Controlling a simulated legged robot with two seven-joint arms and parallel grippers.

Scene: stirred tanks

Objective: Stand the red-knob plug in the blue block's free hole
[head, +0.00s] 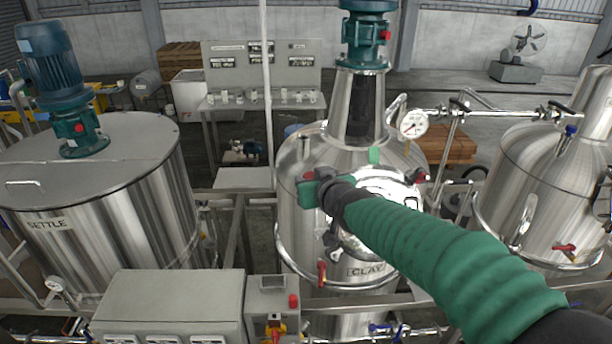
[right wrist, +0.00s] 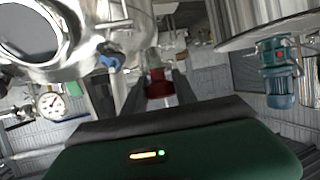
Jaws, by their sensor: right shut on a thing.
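My right gripper (head: 311,185) reaches in from the lower right on a green-sleeved arm, in front of the steel CLAY tank (head: 297,222). In the right wrist view its two dark fingers (right wrist: 160,84) are shut on a dark red piece, which I take to be the red-knob plug (right wrist: 159,88). A small red spot also shows at the gripper's tip in the head view, but I cannot tell if it is the same piece. I cannot make out the blue block or its free hole in either view. My left gripper is not in view.
The SETTLE tank (head: 130,215) stands left and another steel tank (head: 533,190) right. A grey control box (head: 175,300) is at the front. A pressure gauge (head: 413,123) and pipes sit right of the middle tank. A bench (head: 262,107) with several small pale items stands behind.

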